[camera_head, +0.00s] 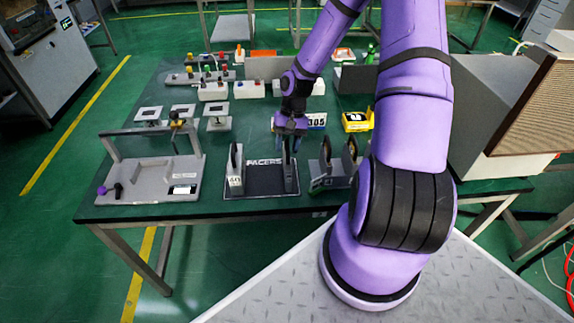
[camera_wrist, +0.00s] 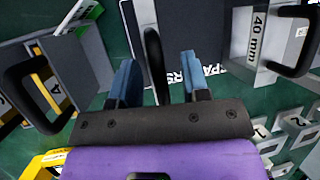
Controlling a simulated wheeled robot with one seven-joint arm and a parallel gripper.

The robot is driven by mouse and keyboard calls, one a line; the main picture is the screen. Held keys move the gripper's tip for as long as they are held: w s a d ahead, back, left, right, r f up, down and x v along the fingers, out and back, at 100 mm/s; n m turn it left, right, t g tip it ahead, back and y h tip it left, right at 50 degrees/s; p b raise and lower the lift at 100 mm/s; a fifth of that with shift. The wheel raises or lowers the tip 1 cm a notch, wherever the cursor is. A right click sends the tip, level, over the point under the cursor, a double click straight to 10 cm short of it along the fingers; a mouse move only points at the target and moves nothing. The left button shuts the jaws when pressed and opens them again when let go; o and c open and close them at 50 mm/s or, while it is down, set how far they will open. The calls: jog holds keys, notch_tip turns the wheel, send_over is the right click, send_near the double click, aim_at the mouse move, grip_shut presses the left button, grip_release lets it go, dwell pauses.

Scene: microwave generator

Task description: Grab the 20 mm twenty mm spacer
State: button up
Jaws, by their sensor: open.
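The spacers stand on a dark mat marked "PACERS" (camera_head: 262,184) at the table's front. A narrow grey spacer (camera_head: 291,178) stands at the mat's right, directly below my gripper (camera_head: 289,146); its label is not readable. In the wrist view its black loop handle (camera_wrist: 153,50) rises between the two blue fingers of my gripper (camera_wrist: 158,68), which are open with gaps on both sides. The spacer marked 40 mm (camera_wrist: 258,35) is to the right there and at the mat's left in the head view (camera_head: 235,180). No 20 mm label is legible.
Grey blocks with black loop handles (camera_head: 322,178) stand close right of the mat. A grey fixture (camera_head: 150,180) with a crossbar is at the left. A yellow label block (camera_head: 356,121) and a large grey box (camera_head: 490,120) lie further right. White numbered blocks stand behind.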

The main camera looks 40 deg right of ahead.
jog(key=shift+f, duration=0.15)
grip_shut()
dwell(1.4)
